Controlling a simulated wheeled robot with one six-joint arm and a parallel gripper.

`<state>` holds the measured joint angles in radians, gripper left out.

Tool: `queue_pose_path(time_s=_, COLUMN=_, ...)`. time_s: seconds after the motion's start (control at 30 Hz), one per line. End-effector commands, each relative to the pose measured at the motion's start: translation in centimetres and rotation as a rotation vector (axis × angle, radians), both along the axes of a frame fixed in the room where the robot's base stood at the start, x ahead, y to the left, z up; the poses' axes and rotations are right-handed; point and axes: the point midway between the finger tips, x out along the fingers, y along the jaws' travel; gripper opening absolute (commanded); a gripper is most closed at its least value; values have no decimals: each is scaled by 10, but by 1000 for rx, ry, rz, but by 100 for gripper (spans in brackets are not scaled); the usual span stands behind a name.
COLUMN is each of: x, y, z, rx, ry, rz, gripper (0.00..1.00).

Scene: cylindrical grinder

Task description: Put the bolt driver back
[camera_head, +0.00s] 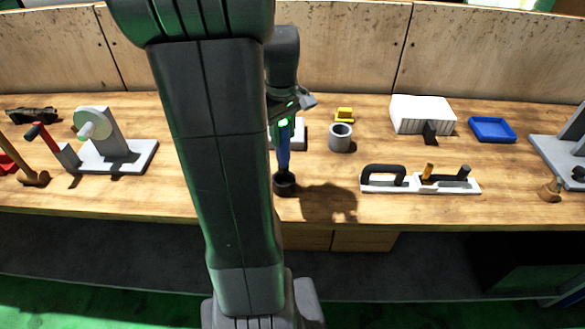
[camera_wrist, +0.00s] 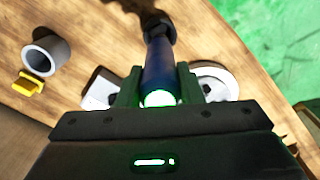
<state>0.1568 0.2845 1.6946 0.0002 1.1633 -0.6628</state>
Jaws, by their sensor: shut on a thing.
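My gripper (camera_head: 284,121) is shut on the bolt driver (camera_head: 284,155), which has a blue shaft and a black, wider lower end. The driver hangs about upright over the table's front middle. Whether its lower end touches the wood I cannot tell. In the wrist view, the driver (camera_wrist: 158,66) sits between the two fingers of my gripper (camera_wrist: 157,88), with its dark end pointing away from them. A white rack (camera_head: 377,185) stands to the right, with a black handle and several upright pieces. A white block (camera_head: 301,136) is partly hidden behind my gripper.
A grey hollow cylinder (camera_head: 340,139) and a yellow piece (camera_head: 345,114) stand right of my gripper. A white ribbed box (camera_head: 423,112) and blue tray (camera_head: 492,129) are farther right. A grinder-like stand (camera_head: 112,150) and hammer (camera_head: 32,175) are left. Wood before the cylinder is bare.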

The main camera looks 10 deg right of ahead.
Motion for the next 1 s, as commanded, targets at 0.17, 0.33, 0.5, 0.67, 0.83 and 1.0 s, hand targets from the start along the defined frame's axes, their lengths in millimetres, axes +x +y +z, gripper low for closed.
queue_pose_path(time_s=0.17, x=0, y=0, z=-26, rx=0, ry=1, rz=0, gripper=11)
queue_pose_path(time_s=0.33, x=0, y=0, z=-43, rx=0, ry=2, rz=0, gripper=11)
queue_pose_path(time_s=0.5, x=0, y=0, z=-64, rx=0, ry=0, rz=0, gripper=11)
queue_pose_path(time_s=0.67, x=1, y=0, z=-69, rx=-1, ry=-3, rz=0, gripper=11)
queue_pose_path(time_s=0.83, x=1, y=0, z=-69, rx=-1, ry=-3, rz=0, gripper=11)
queue_pose_path(time_s=1.0, x=0, y=0, z=-72, rx=0, ry=-1, rz=0, gripper=43)
